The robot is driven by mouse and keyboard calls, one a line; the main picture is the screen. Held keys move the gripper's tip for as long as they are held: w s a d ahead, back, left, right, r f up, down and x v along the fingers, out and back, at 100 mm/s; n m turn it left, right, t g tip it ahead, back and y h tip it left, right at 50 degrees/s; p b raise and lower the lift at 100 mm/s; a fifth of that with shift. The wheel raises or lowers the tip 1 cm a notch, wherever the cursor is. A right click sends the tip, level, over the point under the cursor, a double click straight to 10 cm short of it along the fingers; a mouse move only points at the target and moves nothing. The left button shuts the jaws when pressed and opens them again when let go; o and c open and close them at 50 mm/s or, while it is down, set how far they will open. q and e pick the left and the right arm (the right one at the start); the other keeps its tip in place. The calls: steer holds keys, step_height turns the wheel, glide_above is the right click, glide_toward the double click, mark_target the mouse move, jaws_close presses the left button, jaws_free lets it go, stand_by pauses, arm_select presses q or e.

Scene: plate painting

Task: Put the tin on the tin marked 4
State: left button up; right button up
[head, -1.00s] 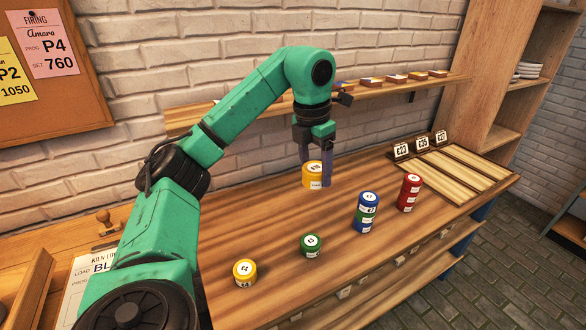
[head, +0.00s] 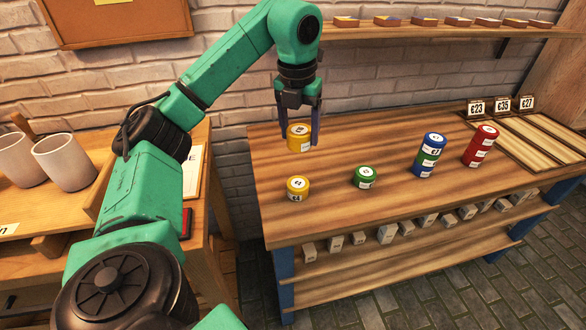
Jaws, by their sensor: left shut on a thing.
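My left gripper (head: 299,112) is shut on a yellow tin (head: 299,142), with a finger on either side of it. The held tin has a white label on top; its mark is too small to read surely. A second yellow tin (head: 298,192), whose white label seems to read 4, stands upright on the bench below the held tin in the picture. The two tins are apart. Nothing is on top of the lower yellow tin. My right gripper is not in view.
On the wooden bench (head: 350,140), a green tin (head: 365,180) stands right of the lower yellow tin. Further right are a blue and green stack (head: 427,163) and a red stack (head: 478,153). Price cards (head: 502,105) stand at the back right. White cups (head: 64,162) stand at left.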

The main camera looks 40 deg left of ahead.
mark_target(298, 181)
arm_select(q)
step_height(298, 181, down, 11)
steer(key=shift+s+f, duration=0.15)
steer(key=shift+f, duration=0.05)
steer(key=shift+d+f, duration=0.1)
steer(key=o, duration=1.5)
steer(key=shift+r, duration=0.3)
steer(key=r, duration=0.4)
steer(key=s+r+p, duration=0.1)
steer(key=r, duration=0.3)
steer(key=r+p, duration=0.1)
steer(key=r, duration=0.2)
steer(key=shift+s+d+r, duration=0.2)
steer(key=shift+d+r, duration=0.05)
steer(key=shift+r, duration=0.15)
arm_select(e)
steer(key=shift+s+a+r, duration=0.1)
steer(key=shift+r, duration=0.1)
arm_select(q)
steer(key=shift+f, duration=0.1)
